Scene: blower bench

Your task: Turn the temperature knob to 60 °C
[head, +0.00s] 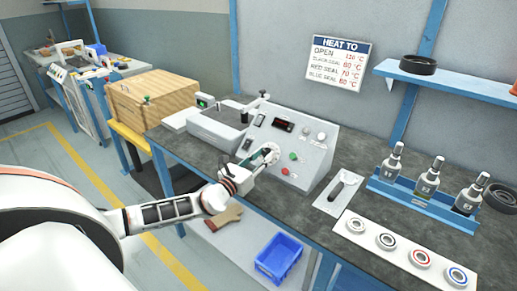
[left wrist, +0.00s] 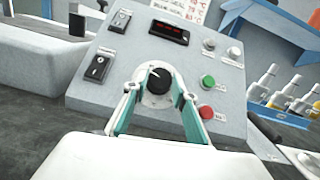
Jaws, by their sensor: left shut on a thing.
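The black temperature knob (left wrist: 158,80) sits on a pale round dial on the sloped face of the grey control box (head: 310,150). A white mark on the knob points to the upper left in the left wrist view. The dial figures are too small to read. My left gripper (head: 268,157) reaches the dial from the front, and its green-lined fingers (left wrist: 158,92) are shut on the knob from both sides. In the head view the gripper hides most of the knob. A red-lit display (head: 284,124) is above the dial, its digits unreadable. My right gripper is not in view.
Beside the dial are a green button (left wrist: 208,82), a red button (left wrist: 206,112) and black rocker switches (left wrist: 98,66). A wall sign (head: 338,63) lists heat settings. Bottles stand in a blue rack (head: 425,200) at right, behind a white board (head: 400,255) of ring-shaped parts.

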